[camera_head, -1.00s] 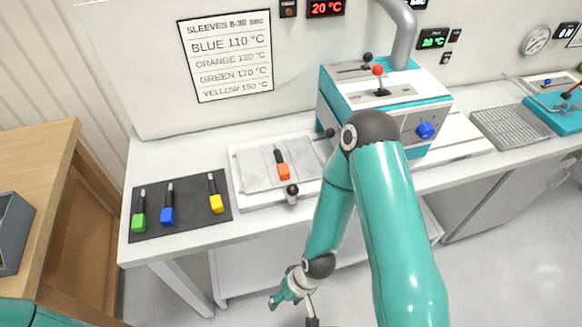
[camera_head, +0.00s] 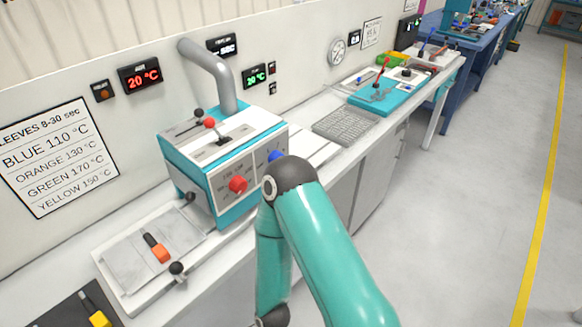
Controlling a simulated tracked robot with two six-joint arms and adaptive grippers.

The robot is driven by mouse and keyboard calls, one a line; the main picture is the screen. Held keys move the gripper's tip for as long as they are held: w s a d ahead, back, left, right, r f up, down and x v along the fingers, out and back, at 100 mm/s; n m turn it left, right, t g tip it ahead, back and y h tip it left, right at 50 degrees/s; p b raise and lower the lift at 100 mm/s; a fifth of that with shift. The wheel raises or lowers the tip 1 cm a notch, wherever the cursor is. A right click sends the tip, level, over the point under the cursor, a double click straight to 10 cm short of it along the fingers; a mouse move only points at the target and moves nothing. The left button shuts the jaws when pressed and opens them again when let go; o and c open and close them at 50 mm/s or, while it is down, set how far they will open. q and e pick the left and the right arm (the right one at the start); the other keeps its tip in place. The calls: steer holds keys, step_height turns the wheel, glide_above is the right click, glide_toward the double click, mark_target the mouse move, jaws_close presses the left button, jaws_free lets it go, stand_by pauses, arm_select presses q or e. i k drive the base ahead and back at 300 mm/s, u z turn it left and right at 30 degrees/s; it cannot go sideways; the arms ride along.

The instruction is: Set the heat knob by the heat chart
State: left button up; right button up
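The heat chart (camera_head: 58,158) hangs on the wall at left: blue 110 °C, orange 130 °C, green 170 °C, yellow 150 °C. A heater box (camera_head: 218,160), white and teal, stands on the bench. Its front has a red knob (camera_head: 238,184) and a blue knob (camera_head: 275,156), partly behind my arm; their labels are too small to read. A piece with an orange end (camera_head: 158,250) lies on the white tray (camera_head: 108,270) left of the box. The red display (camera_head: 143,76) reads 20 °C. My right arm crosses the foreground; neither gripper is in view.
A grey pipe (camera_head: 222,75) rises from the box to the wall. Levers with red and black balls stand on top. A yellow-ended piece (camera_head: 99,318) lies on a dark mat (camera_head: 68,312). A grate (camera_head: 345,124) and teal unit (camera_head: 385,95) lie farther right. The floor at right is clear.

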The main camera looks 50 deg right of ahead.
mark_target(238, 184)
steer(key=u, duration=1.65)
steer(key=i, duration=0.1)
steer(key=z, duration=2.7)
steer(key=k, duration=0.85)
steer(key=z, duration=0.2)
steer(key=i, duration=0.85)
steer(key=u, duration=0.1)
